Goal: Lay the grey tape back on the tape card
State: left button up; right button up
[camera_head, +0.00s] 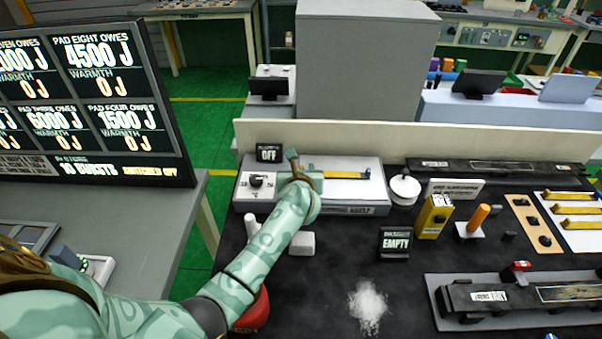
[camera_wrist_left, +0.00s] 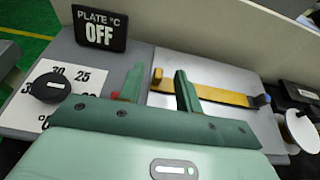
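My left gripper (camera_head: 295,165) is above the plate unit (camera_head: 358,192), over its left half. I cannot tell whether that piece is the grey tape. A tan card (camera_head: 535,226) with dark spots lies at the right of the bench; I cannot tell whether it is the tape card. My right gripper is not in view.
The plate's display (camera_head: 269,153) reads OFF. A white spool (camera_head: 404,188), an EMPTY sign (camera_head: 395,242), a yellow box (camera_head: 434,216) and an orange-handled tool (camera_head: 478,219) stand to the right. A white block (camera_head: 301,243) and white powder (camera_head: 368,306) lie in front.

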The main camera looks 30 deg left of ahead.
pick_arm(q)
jog(key=p+v, duration=0.2)
jog(key=v, duration=0.9)
jog(key=shift+s+r, duration=0.2)
jog(key=shift+s, duration=0.1)
jog(key=shift+d, duration=0.1)
